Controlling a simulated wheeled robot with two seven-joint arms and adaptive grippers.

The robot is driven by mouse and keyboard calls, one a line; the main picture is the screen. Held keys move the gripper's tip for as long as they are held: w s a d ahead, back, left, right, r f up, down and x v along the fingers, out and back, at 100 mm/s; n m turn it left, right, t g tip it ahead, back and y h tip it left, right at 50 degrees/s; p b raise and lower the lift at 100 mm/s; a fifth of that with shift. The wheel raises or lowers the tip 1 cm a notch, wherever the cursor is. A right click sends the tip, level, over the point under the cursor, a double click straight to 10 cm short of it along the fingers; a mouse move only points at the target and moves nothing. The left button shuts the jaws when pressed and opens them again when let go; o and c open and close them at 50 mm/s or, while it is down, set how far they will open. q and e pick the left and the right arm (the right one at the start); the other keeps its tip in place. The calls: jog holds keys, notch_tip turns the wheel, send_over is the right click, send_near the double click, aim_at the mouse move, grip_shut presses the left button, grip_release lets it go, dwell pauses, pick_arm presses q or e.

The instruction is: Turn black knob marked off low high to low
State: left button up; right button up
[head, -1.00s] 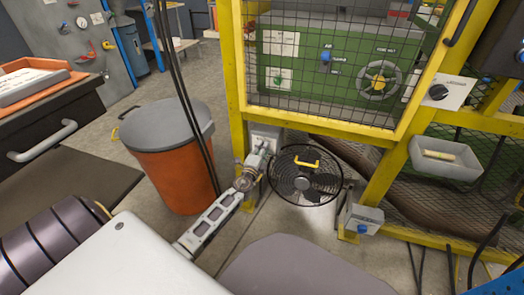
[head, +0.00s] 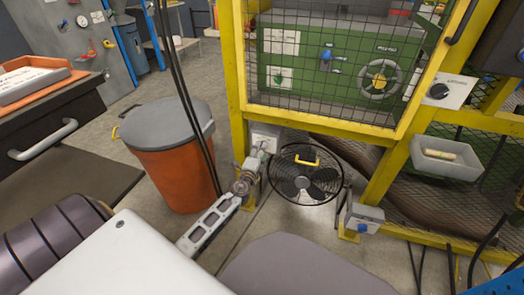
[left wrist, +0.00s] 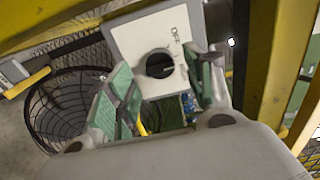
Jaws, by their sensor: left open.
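The black round knob (left wrist: 160,64) shows in the left wrist view on a pale plate (left wrist: 125,38). The word OFF is printed beside it; other marks are too blurred to read, and I cannot tell its setting. My left gripper (left wrist: 165,78) is open, with its green-padded fingers on either side of the knob; I cannot tell whether they touch it. In the head view my left gripper (head: 260,157) is at a grey box (head: 265,135) on the yellow post, and hides the knob there. My right gripper is not in view.
A black caged fan (head: 305,175) stands right of my left gripper. An orange bin (head: 175,175) with a grey lid is left of my arm. Another black knob (head: 438,91) is on a white plate at right. Yellow frame posts (head: 237,75) and mesh surround the green machine.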

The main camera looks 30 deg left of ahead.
pick_arm(q)
jog(key=v, duration=0.9)
jog(key=shift+s, duration=0.35)
dwell(0.7)
